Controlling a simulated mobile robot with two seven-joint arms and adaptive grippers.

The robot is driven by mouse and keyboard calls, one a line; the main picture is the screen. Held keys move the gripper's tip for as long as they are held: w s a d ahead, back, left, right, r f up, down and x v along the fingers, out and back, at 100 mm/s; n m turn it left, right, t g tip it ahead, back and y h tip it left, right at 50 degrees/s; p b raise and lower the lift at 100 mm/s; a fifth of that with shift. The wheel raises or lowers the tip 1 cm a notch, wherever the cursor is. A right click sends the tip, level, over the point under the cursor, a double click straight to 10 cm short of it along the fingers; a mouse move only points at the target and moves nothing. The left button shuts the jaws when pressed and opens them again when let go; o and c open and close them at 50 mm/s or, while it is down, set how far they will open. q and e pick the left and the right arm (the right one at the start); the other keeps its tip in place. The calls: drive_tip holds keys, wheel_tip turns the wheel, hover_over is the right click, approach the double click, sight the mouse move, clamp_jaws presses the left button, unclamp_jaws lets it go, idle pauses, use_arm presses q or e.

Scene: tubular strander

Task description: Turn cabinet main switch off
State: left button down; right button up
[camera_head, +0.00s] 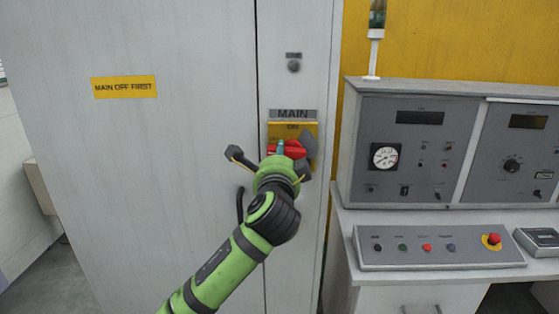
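The cabinet main switch has a red handle (293,149) on a yellow plate (291,128) marked ON, under a MAIN label (292,114). The lower part of the switch is hidden behind my gripper, so I cannot tell exactly how the handle is turned. My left gripper (270,148) is in front of the switch with its fingers spread wide, one to the left of the plate and one over its right side. The red handle shows between them; I cannot tell whether they touch it. My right gripper is not in view.
The grey cabinet door (150,180) has a MAIN OFF FIRST sign (124,87) and a dark door handle (240,205). A small round lock or button (294,66) sits above the switch. At right, a control console (410,150) and button panel (435,247) stand close to the cabinet.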

use_arm(q)
drive_tip(key=shift+f+n, duration=0.15)
drive_tip(key=shift+n, duration=0.45)
drive_tip(key=c, duration=0.9)
unclamp_jaws()
drive_tip(key=s, duration=1.2)
